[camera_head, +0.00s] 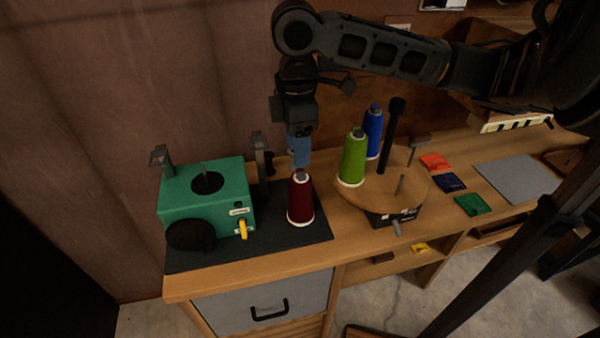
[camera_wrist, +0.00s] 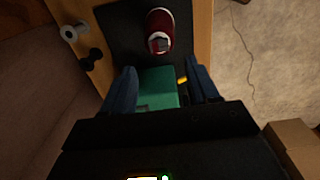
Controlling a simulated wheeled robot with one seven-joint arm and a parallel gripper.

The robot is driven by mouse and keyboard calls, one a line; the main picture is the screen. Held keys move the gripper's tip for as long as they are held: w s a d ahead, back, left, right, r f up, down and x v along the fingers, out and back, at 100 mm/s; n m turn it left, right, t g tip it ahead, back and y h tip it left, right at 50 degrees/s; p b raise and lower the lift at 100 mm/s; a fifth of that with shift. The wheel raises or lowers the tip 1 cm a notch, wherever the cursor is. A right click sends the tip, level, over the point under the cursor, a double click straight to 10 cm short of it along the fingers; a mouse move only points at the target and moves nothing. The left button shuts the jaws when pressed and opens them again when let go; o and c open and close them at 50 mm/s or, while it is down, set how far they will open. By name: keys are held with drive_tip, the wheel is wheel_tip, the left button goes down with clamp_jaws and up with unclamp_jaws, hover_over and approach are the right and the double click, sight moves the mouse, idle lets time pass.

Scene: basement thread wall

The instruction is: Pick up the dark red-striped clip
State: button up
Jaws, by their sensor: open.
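I cannot make out a dark red-striped clip in either view. My gripper (camera_head: 298,158) has blue fingers and points down over the bench, near the top of a dark red thread cone (camera_head: 300,202) in the head view. In the wrist view my gripper (camera_wrist: 163,84) is open, with nothing between its fingertips. The dark red cone also shows there (camera_wrist: 160,25), beyond the fingertips. It stands upright on a dark mat (camera_head: 285,248).
A green machine (camera_head: 225,180) with a yellow lever (camera_head: 243,230) stands left on the mat. A round wooden stand (camera_head: 380,205) to the right bears green (camera_head: 353,160) and blue (camera_head: 374,135) cones and a dark post (camera_head: 392,130). Small coloured packets (camera_head: 450,182) and a grey sheet (camera_head: 515,178) lie farther right.

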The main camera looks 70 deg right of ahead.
sight(299, 172)
wheel_tip(299, 172, down, 6)
drive_tip(key=shift+s+d+b, duration=0.1)
drive_tip(key=shift+b, duration=0.3)
clamp_jaws()
idle(0.4)
drive_tip(key=shift+r, duration=0.1)
